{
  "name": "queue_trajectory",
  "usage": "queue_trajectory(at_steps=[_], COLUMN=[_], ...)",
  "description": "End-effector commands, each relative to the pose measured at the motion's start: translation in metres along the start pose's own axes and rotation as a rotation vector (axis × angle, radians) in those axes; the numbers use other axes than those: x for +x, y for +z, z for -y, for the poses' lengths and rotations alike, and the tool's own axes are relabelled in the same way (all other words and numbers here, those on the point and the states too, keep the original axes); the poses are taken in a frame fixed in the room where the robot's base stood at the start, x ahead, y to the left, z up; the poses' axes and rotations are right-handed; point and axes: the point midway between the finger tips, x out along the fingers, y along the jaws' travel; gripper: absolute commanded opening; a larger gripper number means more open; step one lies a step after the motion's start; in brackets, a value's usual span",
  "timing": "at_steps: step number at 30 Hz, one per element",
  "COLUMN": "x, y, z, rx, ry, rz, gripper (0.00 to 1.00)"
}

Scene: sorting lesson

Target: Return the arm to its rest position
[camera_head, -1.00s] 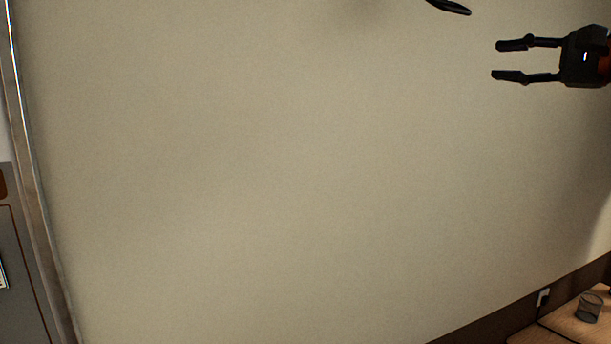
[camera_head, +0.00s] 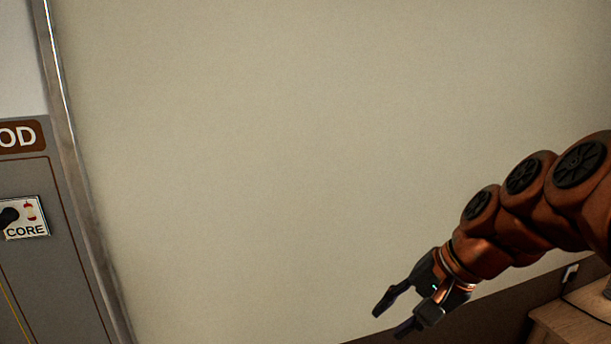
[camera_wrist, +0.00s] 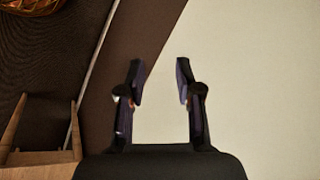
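My gripper (camera_head: 389,316) is at the lower right of the head view, on the end of my orange arm, pointing down and to the left in front of the pale wall. In the wrist view my gripper (camera_wrist: 158,82) has its two dark fingers spread apart, with nothing between them but the wall and its dark lower band. The gripper is open and empty.
A pale wall (camera_head: 270,150) fills most of the head view. A grey panel (camera_head: 25,270) with a CORE sign (camera_head: 26,229) stands at the left. A wooden table (camera_head: 575,322) is at the lower right. An orange-brown woven object (camera_wrist: 35,5) shows top left in the wrist view.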

Motion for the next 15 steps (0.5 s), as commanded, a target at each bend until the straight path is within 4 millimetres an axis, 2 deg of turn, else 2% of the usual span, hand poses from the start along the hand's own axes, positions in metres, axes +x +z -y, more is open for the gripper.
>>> queue_trajectory(at_steps=[1,3,7,12,15], x=[0.013,0.03,0.05,0.061,0.063], y=[0.019,0.042,0.08,0.111,0.12], z=[-0.017,-0.046,-0.102,-0.165,-0.188], rx=[-0.049,-0.12,-0.268,-0.445,-0.516], ry=[0.06,0.149,0.31,0.478,0.54], rz=[0.022,0.053,0.115,0.182,0.208], gripper=[0.35,0.35,0.35,0.35,0.35])
